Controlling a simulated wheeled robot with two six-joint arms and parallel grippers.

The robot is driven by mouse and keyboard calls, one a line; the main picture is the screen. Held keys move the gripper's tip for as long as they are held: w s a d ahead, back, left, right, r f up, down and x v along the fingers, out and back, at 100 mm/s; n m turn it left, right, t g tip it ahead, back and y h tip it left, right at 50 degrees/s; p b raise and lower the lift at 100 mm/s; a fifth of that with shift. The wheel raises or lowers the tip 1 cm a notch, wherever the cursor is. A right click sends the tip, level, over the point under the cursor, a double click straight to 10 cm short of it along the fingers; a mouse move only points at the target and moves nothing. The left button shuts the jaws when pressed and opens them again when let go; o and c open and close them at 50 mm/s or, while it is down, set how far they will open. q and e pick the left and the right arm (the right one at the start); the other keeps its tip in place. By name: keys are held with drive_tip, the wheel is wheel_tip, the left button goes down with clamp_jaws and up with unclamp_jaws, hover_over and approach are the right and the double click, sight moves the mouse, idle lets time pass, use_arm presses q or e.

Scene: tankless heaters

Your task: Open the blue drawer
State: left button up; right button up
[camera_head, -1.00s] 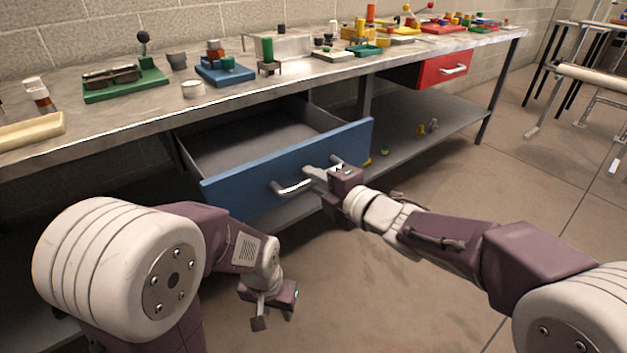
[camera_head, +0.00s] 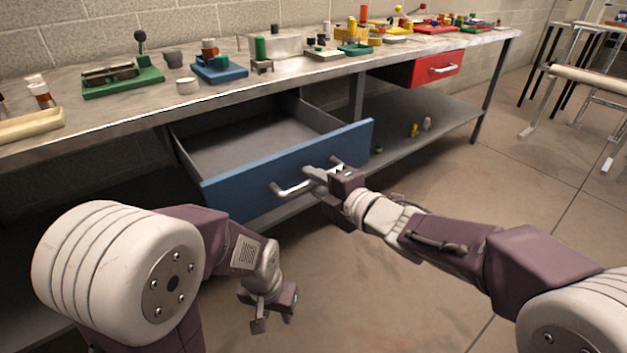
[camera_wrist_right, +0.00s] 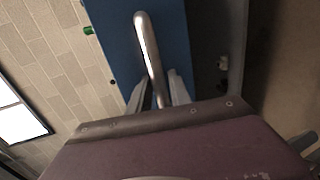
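The blue drawer (camera_head: 250,186) under the workbench stands pulled out, with its grey inside showing empty. A silver bar handle (camera_head: 292,188) runs across its front. My right gripper (camera_head: 318,176) is at the handle. In the right wrist view, the handle (camera_wrist_right: 148,48) runs between the two fingers of that gripper (camera_wrist_right: 160,92), which look closed around it, with the blue drawer front (camera_wrist_right: 182,45) just behind. My left gripper (camera_head: 268,318) hangs low over the floor, empty and away from the drawer; its finger gap is unclear.
The metal workbench (camera_head: 120,118) carries coloured blocks and trays. A red drawer (camera_head: 418,72) sits at its right, and small items lie on the lower shelf (camera_head: 455,118). Stools (camera_head: 575,70) stand at the far right. The floor (camera_head: 400,290) in front is clear.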

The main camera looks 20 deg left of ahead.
drive_tip(key=p+v, duration=0.3)
drive_tip(key=v, duration=0.6)
